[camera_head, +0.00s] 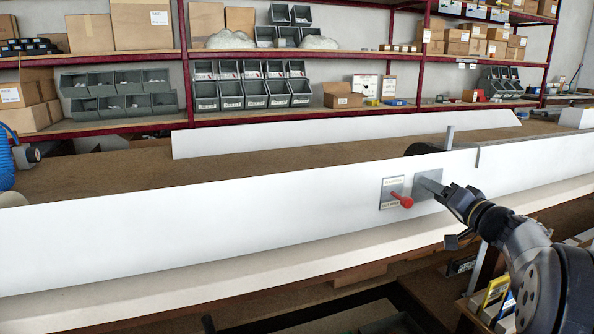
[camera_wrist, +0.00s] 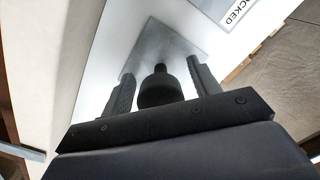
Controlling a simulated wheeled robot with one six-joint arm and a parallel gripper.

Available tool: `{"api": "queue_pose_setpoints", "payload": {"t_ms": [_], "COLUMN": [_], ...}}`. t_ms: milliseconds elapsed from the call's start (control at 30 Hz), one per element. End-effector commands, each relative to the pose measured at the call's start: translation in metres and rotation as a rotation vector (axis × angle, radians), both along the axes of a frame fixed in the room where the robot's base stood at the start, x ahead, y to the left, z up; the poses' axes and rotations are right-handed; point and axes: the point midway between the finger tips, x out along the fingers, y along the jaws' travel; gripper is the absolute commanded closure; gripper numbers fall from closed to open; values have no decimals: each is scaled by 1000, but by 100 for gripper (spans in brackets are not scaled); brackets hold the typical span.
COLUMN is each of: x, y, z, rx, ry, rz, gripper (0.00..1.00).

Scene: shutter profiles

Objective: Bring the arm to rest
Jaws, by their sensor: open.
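My gripper (camera_head: 447,194) reaches from the right towards a small grey plate (camera_head: 427,186) on the white panel (camera_head: 250,220). In the wrist view my gripper (camera_wrist: 160,70) has its two dark fingers spread. A black knob (camera_wrist: 160,91) stands between them on the grey plate (camera_wrist: 180,45), with gaps visible on both sides. In the head view the knob is hidden by the gripper. My arm is bent and comes from the lower right.
A red lever (camera_head: 403,200) on a labelled plate sits just left of the gripper. A label (camera_wrist: 238,10) shows part of a word ending in "CKED". Brown worktop (camera_head: 130,180) lies behind the panel. Shelves with grey bins (camera_head: 245,95) and boxes stand behind.

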Motion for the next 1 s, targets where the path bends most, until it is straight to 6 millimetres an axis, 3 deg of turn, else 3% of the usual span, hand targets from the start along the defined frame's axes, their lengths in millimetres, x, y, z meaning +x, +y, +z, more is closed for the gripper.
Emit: {"api": "queue_pose_setpoints", "payload": {"t_ms": [1000], "x": [0], "y": [-1], "z": [1], "rx": [-526], "ry": [-191], "rz": [0], "gripper": [42]}}
